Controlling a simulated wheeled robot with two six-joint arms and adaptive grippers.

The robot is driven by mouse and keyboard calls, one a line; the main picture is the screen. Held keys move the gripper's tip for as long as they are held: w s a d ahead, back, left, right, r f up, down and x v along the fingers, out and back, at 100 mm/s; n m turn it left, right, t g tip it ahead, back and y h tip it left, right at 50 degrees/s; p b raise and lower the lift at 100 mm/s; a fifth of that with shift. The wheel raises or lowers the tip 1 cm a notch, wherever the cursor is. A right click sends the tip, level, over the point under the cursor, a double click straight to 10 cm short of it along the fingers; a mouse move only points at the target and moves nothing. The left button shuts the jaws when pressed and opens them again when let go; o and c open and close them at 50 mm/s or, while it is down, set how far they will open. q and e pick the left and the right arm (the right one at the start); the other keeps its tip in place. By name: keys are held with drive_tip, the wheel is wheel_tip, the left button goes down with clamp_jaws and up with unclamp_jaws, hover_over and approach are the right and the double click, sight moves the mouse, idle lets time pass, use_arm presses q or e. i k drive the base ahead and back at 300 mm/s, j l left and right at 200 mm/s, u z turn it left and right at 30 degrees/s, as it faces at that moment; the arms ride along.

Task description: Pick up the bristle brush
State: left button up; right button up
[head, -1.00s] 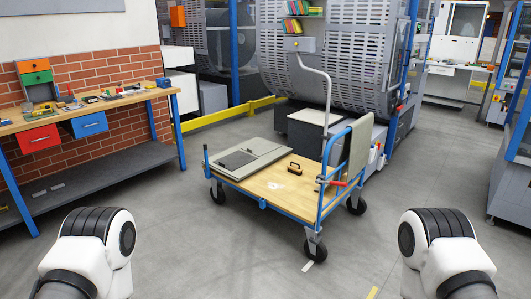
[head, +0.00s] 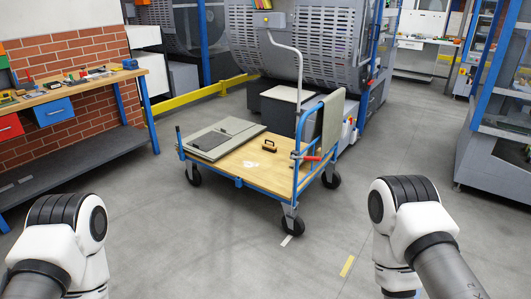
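A small brown block-like item with a dark handle-shaped top, which looks like the bristle brush (head: 269,146), lies on the wooden deck of a blue-framed cart (head: 226,176) in the middle of the head view. Its bristles are too small to make out. My left and right arms show at the lower left and lower right corners, well short of the cart. Neither gripper is in the picture.
A grey panel (head: 240,127) lies on the cart's left part. A workbench (head: 68,92) with tools and drawers stands at the left. A yellow rail (head: 190,97) and a large grey machine (head: 330,50) stand behind. The floor before the cart is clear.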

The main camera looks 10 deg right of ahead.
sight(267, 146)
drive_tip(key=i+u, duration=0.2)
drive_tip(key=i, duration=1.85)
drive_tip(key=i+z, duration=0.1)
drive_tip(key=i, duration=0.55)
drive_tip(key=i+j, duration=0.15)
drive_tip(key=i, duration=0.5)
drive_tip(key=i+z, duration=0.15)
drive_tip(key=i, duration=0.5)
drive_tip(key=i+j, duration=0.25)
drive_tip(key=i, duration=0.35)
drive_tip(key=l+z, duration=0.05)
